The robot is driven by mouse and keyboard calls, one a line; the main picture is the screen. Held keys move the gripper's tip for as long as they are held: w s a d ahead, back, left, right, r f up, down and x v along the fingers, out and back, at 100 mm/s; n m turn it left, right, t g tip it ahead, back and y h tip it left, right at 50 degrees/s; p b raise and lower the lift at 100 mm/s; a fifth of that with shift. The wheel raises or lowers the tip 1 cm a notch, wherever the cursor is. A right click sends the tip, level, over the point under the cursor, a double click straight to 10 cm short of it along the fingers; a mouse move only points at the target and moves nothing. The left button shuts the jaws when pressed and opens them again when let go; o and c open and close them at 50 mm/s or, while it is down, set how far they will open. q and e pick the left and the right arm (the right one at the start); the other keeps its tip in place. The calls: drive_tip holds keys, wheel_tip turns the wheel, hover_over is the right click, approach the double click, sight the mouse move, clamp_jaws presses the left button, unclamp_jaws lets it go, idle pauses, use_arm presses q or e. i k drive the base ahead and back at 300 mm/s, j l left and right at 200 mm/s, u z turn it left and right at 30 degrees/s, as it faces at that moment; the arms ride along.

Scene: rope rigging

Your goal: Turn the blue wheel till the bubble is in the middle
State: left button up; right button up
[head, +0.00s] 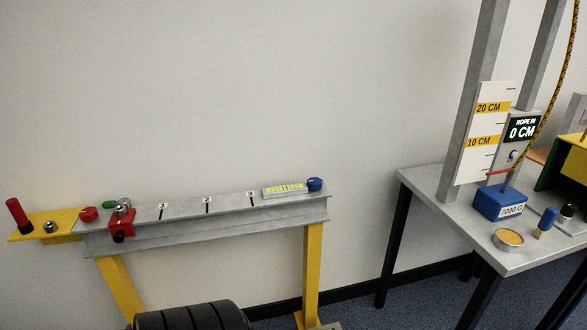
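The blue wheel (315,184) is a small knob at the right end of a grey steel beam (200,234). Just left of it on the beam top lies a level with a yellow-green marked vial (284,188). The vial is too small here to tell where the bubble sits. Neither of my grippers is in view, and nothing touches the wheel or the level.
Yellow legs (312,265) carry the beam, which bears marks 1 to 3 and a red clamp (121,221). A grey table (425,188) at right holds a blue 7000 G weight (500,203) below a rope. A gap separates beam and table.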

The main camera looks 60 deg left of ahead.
sight(314, 183)
drive_tip(key=i+u, duration=0.1)
drive_tip(key=u, duration=0.3)
drive_tip(key=i+u, duration=0.1)
drive_tip(key=u, duration=0.3)
drive_tip(key=i+u, duration=0.15)
drive_tip(key=u, duration=0.25)
drive_tip(key=l+u, duration=0.15)
drive_tip(key=u, duration=0.3)
drive_tip(key=i+l+u, duration=0.15)
drive_tip(key=u, duration=0.25)
